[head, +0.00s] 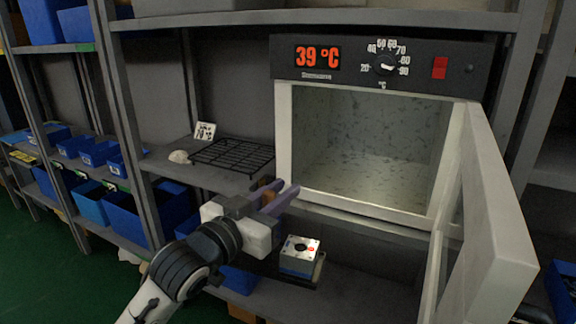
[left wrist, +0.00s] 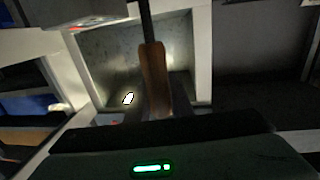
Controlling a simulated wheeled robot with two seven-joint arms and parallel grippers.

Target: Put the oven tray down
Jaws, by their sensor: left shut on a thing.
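The oven tray, a black wire rack (head: 232,156), shows flat over the shelf left of the oven; I cannot tell whether it touches the shelf. My left gripper (head: 277,197) is in front of the shelf edge, below and right of the rack. It is shut on a brown wooden handle (head: 267,189). In the left wrist view, the wooden handle (left wrist: 153,78) has a dark rod running up from it, out of the frame. Whether the rod joins the rack is not visible. My right gripper is not in view.
The oven (head: 370,150) stands open and looks empty, its display reading 39 °C. Its white door (head: 485,200) swings out at the right. A small card (head: 205,131) and a pale lump (head: 180,157) lie beside the rack.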

